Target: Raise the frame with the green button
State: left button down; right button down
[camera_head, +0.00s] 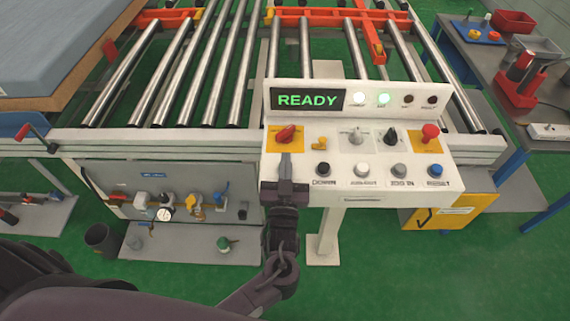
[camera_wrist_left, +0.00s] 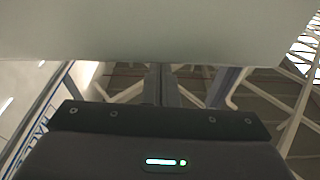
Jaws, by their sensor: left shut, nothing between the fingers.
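The white control panel (camera_head: 340,184) stands in front of the roller table, with a lit READY display (camera_head: 307,99). Its front row shows buttons labelled DOWN (camera_head: 323,169), a white one (camera_head: 362,169), a grey one (camera_head: 398,170) and a blue one (camera_head: 435,170). I see no green button; my left gripper (camera_head: 285,162) covers the left end of that row. Contact is unclear.
Metal rollers (camera_head: 208,70) and an orange-red frame (camera_head: 330,15) lie behind the panel. A blue-grey mattress (camera_head: 50,45) is at upper left. A red emergency knob (camera_head: 430,132) sits at the panel's right. A grey side table (camera_head: 490,62) with tools stands at right.

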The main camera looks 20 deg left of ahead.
pick_arm(q)
jog(key=shift+s+f, duration=0.2)
jog(key=shift+f, duration=0.8)
